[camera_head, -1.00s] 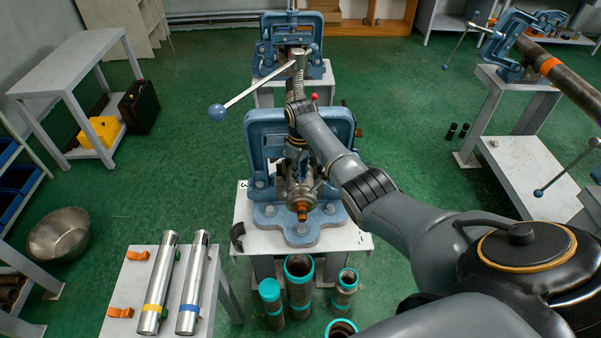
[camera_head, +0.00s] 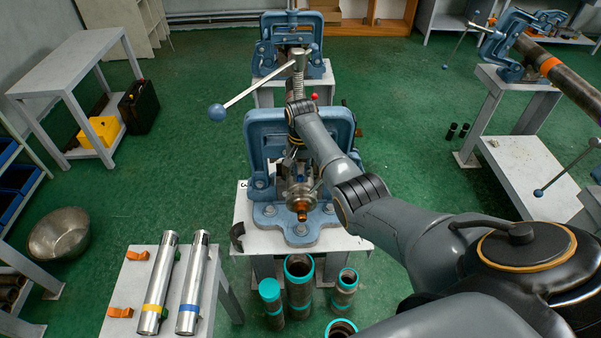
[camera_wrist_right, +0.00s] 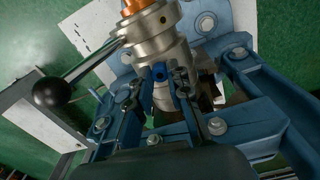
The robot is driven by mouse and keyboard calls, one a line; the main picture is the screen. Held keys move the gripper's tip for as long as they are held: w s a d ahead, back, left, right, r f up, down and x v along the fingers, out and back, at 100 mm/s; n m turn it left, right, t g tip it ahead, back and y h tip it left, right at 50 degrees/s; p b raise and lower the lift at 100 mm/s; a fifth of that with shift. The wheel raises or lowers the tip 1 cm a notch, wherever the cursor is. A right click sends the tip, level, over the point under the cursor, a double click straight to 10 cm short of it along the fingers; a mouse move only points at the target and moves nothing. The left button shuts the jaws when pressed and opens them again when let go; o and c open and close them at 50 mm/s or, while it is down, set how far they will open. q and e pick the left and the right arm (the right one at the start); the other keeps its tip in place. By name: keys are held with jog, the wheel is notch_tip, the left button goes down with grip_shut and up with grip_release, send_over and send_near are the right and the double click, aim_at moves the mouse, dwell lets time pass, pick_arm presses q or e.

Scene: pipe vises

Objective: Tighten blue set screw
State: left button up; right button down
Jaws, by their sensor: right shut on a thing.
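The blue set screw (camera_wrist_right: 159,72) shows in the wrist view as a small blue piece at the side of a silver metal collar (camera_wrist_right: 152,42). In the head view the collar (camera_head: 300,194) sits low in the blue vise (camera_head: 262,140), with a copper-coloured end (camera_head: 302,210) toward me. My right gripper (camera_head: 293,165) reaches down into the vise behind the collar. In the wrist view my right gripper (camera_wrist_right: 158,80) has its two fingers on either side of the blue screw and is shut on it. My left gripper is out of view.
A long lever with a ball end (camera_head: 217,112) sticks out left of the vise. A ball-ended handle (camera_wrist_right: 52,92) stands beside the collar in the wrist view. Teal-ended pipes (camera_head: 299,280) stand in front. Two silver cylinders (camera_head: 157,290) lie on a side table.

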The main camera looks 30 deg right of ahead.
aim_at(301, 176)
jog(key=m, duration=0.4)
jog(key=shift+w+d+r+m, duration=0.1)
jog(key=shift+w+r+m, duration=0.15)
jog(key=shift+r+m, duration=0.1)
jog(key=shift+m, duration=1.85)
jog(key=c, duration=1.3)
grip_release()
jog(key=shift+s, duration=0.1)
jog(key=shift+o, duration=0.2)
jog(key=shift+s+f, duration=0.1)
notch_tip(301, 176, up, 12)
